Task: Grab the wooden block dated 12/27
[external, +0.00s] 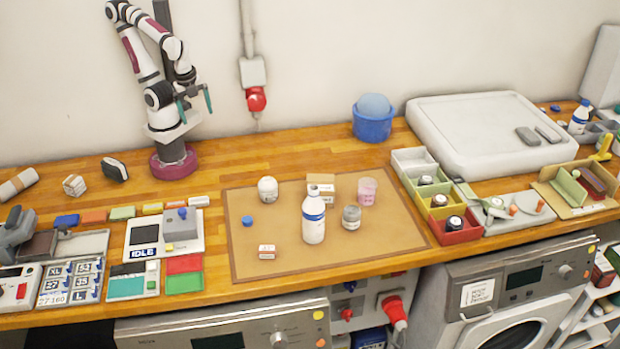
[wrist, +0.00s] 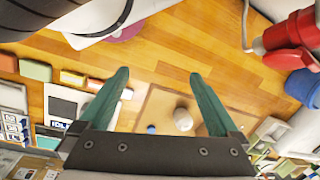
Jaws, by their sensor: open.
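A small light block (external: 266,252) with a white, reddish-printed label lies at the front left of the brown mat (external: 245,215). A larger tan block or box (external: 321,179) with a white label stands at the back of the mat, partly behind the white bottle. The print on both is too small to read, so I cannot tell which is dated 12/27. My gripper (external: 195,106) is open and empty, raised high above the left part of the table, away from both.
On the mat stand a white bottle (external: 313,222), a white round jar (external: 268,189), a grey jar (external: 351,217), a pink cup (external: 367,191) and a blue cap (external: 247,221). Coloured bins (external: 462,232) border the right. The mat's front left is fairly clear.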

